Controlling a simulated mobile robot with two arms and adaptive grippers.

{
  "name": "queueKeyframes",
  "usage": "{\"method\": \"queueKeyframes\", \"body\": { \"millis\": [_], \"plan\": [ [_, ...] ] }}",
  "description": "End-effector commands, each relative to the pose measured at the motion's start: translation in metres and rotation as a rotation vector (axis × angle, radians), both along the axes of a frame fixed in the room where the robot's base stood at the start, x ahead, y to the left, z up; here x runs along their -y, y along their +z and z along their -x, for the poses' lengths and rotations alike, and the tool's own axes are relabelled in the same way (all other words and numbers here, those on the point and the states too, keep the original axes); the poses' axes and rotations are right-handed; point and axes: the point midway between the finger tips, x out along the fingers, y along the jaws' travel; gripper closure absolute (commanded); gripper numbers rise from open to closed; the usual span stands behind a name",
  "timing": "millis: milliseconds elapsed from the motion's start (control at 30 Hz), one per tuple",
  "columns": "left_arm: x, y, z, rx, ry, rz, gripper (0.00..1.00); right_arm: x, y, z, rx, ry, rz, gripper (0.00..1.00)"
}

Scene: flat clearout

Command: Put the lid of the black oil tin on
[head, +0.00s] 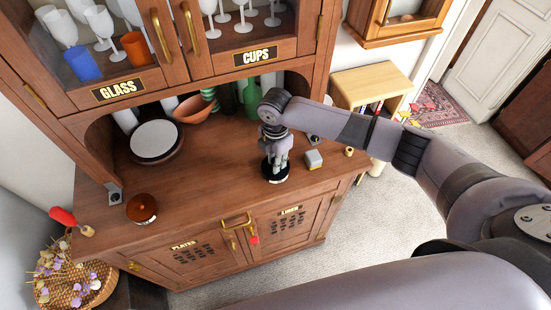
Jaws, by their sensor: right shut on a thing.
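My right gripper (276,162) points straight down over the cabinet's wooden counter, near its front edge. It is shut at a black round thing (275,175), which looks like the black oil tin with its lid. The fingers cover its top, so I cannot tell the lid from the tin's body, or whether the lid is seated. My left gripper is not in view.
A small grey box (313,159) stands just right of the gripper, and a small brass piece (349,152) farther right. A brown round pot (142,208) and a white-topped round thing (156,138) stand left. The counter between is clear. Bottles and a bowl (193,109) stand behind.

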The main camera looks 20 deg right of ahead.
Motion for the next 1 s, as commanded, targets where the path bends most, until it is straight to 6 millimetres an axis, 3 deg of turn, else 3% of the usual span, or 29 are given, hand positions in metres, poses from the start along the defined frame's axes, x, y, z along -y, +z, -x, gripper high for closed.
{"method": "queueKeyframes", "body": {
  "millis": [133, 167, 500, 833, 1000],
  "plan": [
    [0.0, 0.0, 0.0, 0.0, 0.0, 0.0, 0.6, 0.0, 0.0, 0.0, 0.0, 0.0, 0.0, 1.0],
    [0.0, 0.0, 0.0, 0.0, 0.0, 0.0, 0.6, 0.0, 0.0, 0.0, 0.0, 0.0, 0.0, 0.8],
    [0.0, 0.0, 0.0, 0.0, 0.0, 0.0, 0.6, 0.0, 0.0, 0.0, 0.0, 0.0, 0.0, 0.58],
    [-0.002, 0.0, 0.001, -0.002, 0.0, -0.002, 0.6, 0.0, 0.003, -0.001, 0.0, 0.0, -0.001, 0.58],
    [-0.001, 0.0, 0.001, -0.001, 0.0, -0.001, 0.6, 0.0, 0.025, -0.001, 0.004, 0.001, -0.002, 0.58]
  ]
}}
